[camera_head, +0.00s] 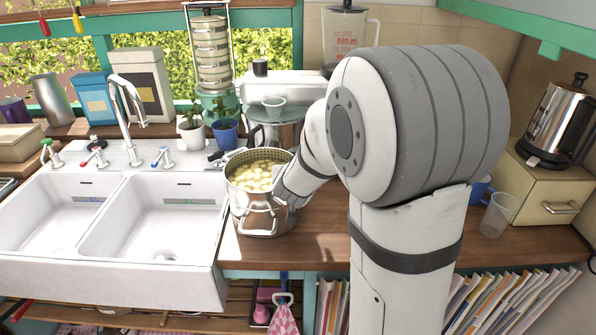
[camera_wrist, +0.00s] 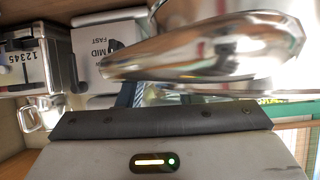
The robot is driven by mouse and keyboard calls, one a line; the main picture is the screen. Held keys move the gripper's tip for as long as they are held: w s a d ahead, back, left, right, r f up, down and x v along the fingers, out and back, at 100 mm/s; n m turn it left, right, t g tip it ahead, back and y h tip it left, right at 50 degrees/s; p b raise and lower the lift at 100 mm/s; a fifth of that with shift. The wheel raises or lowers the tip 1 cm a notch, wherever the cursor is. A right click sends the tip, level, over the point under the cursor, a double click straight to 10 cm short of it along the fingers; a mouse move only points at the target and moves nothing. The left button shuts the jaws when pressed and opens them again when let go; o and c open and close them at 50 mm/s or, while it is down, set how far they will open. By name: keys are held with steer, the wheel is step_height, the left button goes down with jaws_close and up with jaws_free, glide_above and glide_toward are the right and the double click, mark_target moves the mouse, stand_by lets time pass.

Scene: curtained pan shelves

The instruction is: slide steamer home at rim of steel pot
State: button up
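The steel pot (camera_head: 243,217) stands on the wooden counter just right of the sink. The perforated steamer (camera_head: 240,160), holding pale round pieces like potatoes, is at the pot's mouth. I cannot tell how deep it sits or whether it is level. My gripper (camera_head: 288,198) is at the right front side of the pot, close to the rim. Its fingertips are hidden or too small to tell. In the wrist view a shiny curved steel part (camera_wrist: 190,52), like a handle, fills the upper middle, just beyond the dark edge of my gripper. Whether it is gripped does not show.
The white double sink (camera_head: 110,235) lies to the left. A clear cup (camera_head: 497,215) and a kettle (camera_head: 563,118) are at the right. My arm hides much of the counter.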

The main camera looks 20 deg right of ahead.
steer(key=shift+s+f, duration=0.1)
steer(key=p+v, duration=0.1)
steer(key=v, duration=0.6)
steer(key=shift+s+a+r, duration=0.2)
steer(key=shift+s+r, duration=0.05)
steer(key=shift+s, duration=0.05)
stand_by(0.6)
